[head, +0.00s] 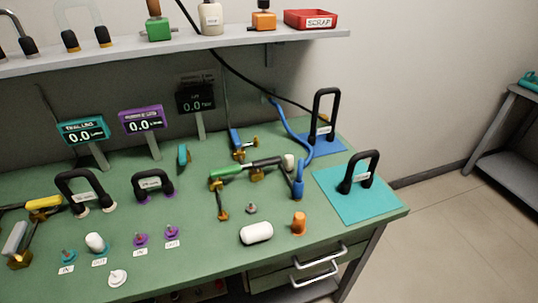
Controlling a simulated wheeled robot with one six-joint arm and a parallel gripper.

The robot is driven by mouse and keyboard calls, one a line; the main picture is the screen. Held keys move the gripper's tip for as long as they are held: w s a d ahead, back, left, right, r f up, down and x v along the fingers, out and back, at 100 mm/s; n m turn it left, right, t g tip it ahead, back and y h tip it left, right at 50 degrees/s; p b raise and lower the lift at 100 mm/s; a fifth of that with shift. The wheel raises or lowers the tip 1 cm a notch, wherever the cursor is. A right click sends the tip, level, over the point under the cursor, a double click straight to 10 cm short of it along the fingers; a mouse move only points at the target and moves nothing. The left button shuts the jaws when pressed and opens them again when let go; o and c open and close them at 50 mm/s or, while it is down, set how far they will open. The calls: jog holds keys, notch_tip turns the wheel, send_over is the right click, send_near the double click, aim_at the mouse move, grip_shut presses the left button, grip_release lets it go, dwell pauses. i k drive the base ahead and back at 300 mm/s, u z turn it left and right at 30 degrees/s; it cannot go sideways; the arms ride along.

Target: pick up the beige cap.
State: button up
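A small beige cap (289,161) stands on the green bench, right of the middle. It is just behind the right end of a green and black tool (247,167), which partly hides its lower part. A blue upright piece (298,181) stands in front of it, slightly right. Two other pale pieces are whiter: a white cylinder (257,233) lying near the front edge and a white cap (95,242) on a labelled fitting at the left. My gripper is not in view.
An orange cap (299,223) stands near the front edge. Black handles stand on a teal mat (363,199) and a blue mat (330,144) at the right. A shelf (180,47) with a red scrap bin (310,19) overhangs the back. Open floor lies right of the bench.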

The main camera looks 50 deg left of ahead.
aim_at(288, 159)
jog(key=u, duration=0.95)
jog(key=i, duration=0.9)
jog(key=u, duration=0.95)
